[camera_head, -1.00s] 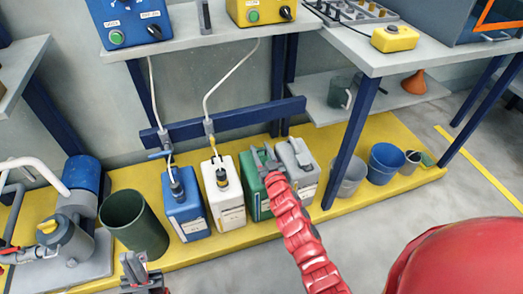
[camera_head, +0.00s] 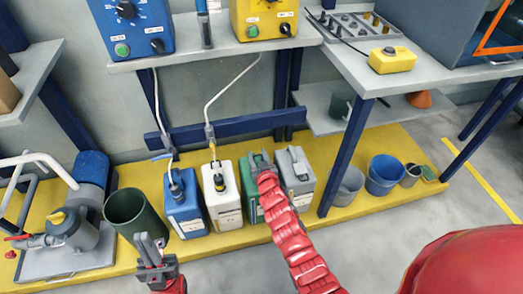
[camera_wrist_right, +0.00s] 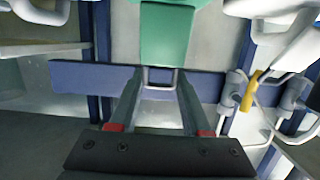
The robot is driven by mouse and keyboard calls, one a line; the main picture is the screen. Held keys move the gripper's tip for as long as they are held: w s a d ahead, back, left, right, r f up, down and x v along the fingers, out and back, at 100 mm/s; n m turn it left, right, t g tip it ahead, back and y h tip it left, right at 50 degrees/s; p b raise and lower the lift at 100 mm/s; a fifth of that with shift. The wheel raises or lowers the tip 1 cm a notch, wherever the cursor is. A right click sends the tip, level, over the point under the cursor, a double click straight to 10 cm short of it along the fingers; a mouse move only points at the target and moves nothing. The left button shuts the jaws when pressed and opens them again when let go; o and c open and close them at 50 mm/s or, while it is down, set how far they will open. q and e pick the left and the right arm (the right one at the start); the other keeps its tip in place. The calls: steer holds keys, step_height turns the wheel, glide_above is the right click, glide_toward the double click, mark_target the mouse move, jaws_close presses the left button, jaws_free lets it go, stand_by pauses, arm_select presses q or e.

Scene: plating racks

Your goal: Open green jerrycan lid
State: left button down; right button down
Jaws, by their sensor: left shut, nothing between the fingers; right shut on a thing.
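The green jerrycan (camera_head: 250,190) stands on the yellow platform between the white and grey jerrycans, mostly hidden by my right arm. My right gripper (camera_head: 261,164) is at its top. In the right wrist view the green jerrycan (camera_wrist_right: 178,38) is at the top edge, with a thin metal loop (camera_wrist_right: 160,84) between the fingers of my right gripper (camera_wrist_right: 159,82). The gripper is shut on the jerrycan's top; I cannot tell exactly which part, and its lid is not clearly visible. My left gripper (camera_head: 147,246) is shut and empty, in front of the dark green bucket.
A blue jerrycan (camera_head: 185,212), a white jerrycan (camera_head: 226,207) and a grey jerrycan (camera_head: 296,182) stand close by. The dark green bucket (camera_head: 126,210) and a pump (camera_head: 72,235) are at left. The front floor is clear.

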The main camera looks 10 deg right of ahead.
steer(key=shift+w+d+g+p, duration=0.35)
steer(key=shift+g+p, duration=0.35)
steer(key=shift+p, duration=1.5)
steer(key=shift+w+d+g+p, duration=0.1)
steer(key=shift+w+g+p, duration=0.5)
steer(key=shift+p, duration=1.55)
steer(key=shift+s+f+p, duration=0.1)
steer(key=shift+f+p, duration=0.2)
steer(key=shift+f, duration=0.1)
steer(key=c, duration=0.8)
jaws_free()
steer(key=o, duration=0.3)
steer(key=shift+o, duration=0.2)
steer(key=shift+a, duration=0.2)
steer(key=shift+s, duration=0.15)
